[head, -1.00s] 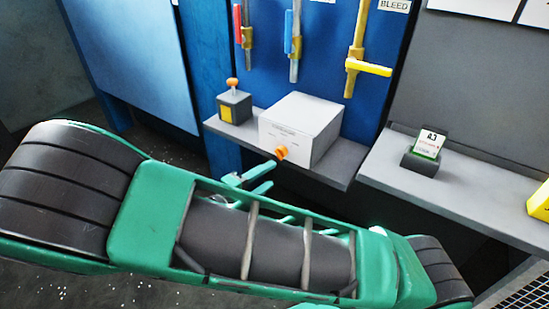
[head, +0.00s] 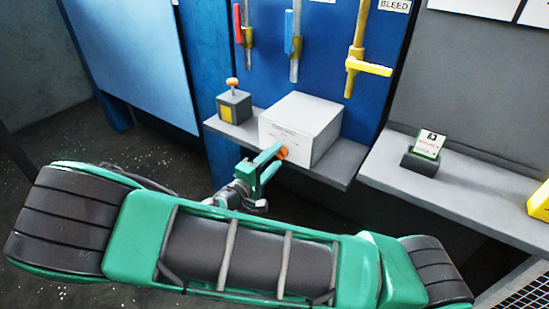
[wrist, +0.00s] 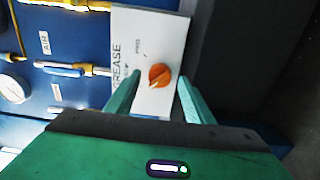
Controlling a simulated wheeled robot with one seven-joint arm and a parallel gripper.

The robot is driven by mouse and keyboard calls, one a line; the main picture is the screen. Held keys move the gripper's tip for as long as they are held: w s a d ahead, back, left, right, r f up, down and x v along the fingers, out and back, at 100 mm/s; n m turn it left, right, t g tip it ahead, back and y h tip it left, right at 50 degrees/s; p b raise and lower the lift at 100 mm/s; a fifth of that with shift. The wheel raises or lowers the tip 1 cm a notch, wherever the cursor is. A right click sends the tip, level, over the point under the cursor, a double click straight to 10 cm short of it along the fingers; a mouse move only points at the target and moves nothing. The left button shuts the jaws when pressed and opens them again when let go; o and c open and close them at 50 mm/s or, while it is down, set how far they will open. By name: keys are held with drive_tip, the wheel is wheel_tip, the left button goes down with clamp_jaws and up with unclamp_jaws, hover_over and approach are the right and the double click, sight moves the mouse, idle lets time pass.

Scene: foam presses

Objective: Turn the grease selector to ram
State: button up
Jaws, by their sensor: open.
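The grease selector is a white box (head: 300,118) on a grey shelf in the head view. Its orange knob (head: 283,152) sits low on the labelled front face. In the wrist view the knob (wrist: 160,76) has a pale pointer mark, and the panel (wrist: 150,42) reads GREASE, with smaller lettering too small to read surely. My gripper (head: 270,160) is at the front of the box, its green fingers close to the knob. In the wrist view my gripper (wrist: 156,84) is open, with one finger on each side of the knob. I cannot tell whether they touch it.
A small grey box with an orange button (head: 233,100) stands left of the selector. Pipes with red, blue and yellow (head: 368,67) handles hang on the blue panel above. A card holder (head: 421,164) and a yellow object (head: 540,203) are on the right shelf.

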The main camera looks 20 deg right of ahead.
drive_tip(key=shift+w+d, duration=0.3)
drive_tip(key=shift+d, duration=0.1)
drive_tip(key=c, duration=1)
drive_tip(key=shift+c, duration=0.2)
drive_tip(key=shift+m, duration=0.4)
drive_tip(key=shift+f+m, duration=0.15)
drive_tip(key=shift+m, duration=3.75)
